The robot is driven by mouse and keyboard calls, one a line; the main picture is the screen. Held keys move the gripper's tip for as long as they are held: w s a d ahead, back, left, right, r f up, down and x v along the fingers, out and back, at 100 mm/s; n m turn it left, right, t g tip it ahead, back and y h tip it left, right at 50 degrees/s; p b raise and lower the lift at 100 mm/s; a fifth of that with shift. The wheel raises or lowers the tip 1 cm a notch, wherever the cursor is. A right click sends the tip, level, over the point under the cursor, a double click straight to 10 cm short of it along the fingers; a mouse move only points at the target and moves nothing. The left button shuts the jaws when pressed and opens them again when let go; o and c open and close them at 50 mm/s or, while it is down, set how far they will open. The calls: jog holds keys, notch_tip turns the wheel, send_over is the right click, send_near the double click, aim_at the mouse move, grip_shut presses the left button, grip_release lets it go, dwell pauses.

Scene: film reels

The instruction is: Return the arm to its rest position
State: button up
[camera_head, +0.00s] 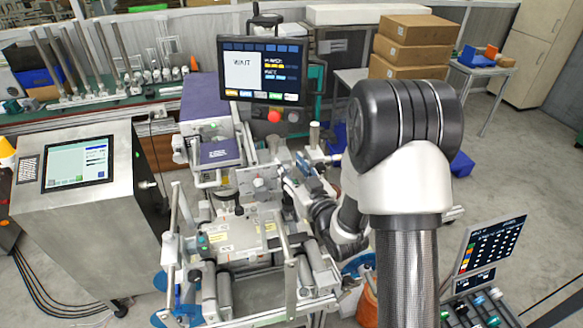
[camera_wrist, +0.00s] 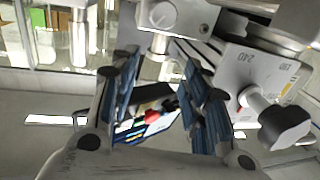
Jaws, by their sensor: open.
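My gripper (camera_head: 309,172) is in among the upper parts of the metal machine (camera_head: 240,240), at the middle of the head view. My arm comes in from the right and bends down and left to it. In the wrist view my gripper (camera_wrist: 158,90) has its two blue-padded fingers apart, with nothing held between them. A metal plate with a black knob (camera_wrist: 285,125) is close on the right of the fingers. A silver cylinder (camera_wrist: 160,42) shows just beyond them. Whether the fingers touch any machine part cannot be told.
A monitor (camera_head: 262,70) with a red button stands behind the machine. A control cabinet (camera_head: 85,190) is at left, a tilted display panel (camera_head: 490,245) at lower right. Stacked cardboard boxes (camera_head: 410,45) stand at the back. Grey floor (camera_head: 520,150) at right is mostly open.

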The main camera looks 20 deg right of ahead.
dwell(0.3)
jog(key=s+d+r+m+g+h+b, duration=0.1)
jog(key=s+r+g+h+b, duration=0.15)
jog(key=s, duration=0.35)
jog(key=s+d+r+g+h+b, duration=0.1)
jog(key=s+r+g+h, duration=0.15)
jog(key=s+g, duration=0.2)
jog(key=s+a+g, duration=0.2)
jog(key=s+g, duration=0.1)
jog(key=s, duration=0.9)
jog(key=s+a+f+m+g+y+b, duration=0.1)
jog(key=s+a+g, duration=0.1)
jog(key=s, duration=1)
jog(key=shift+s+f+g+y, duration=0.3)
jog(key=shift+s+g, duration=0.1)
jog(key=shift+g, duration=0.1)
dwell(0.5)
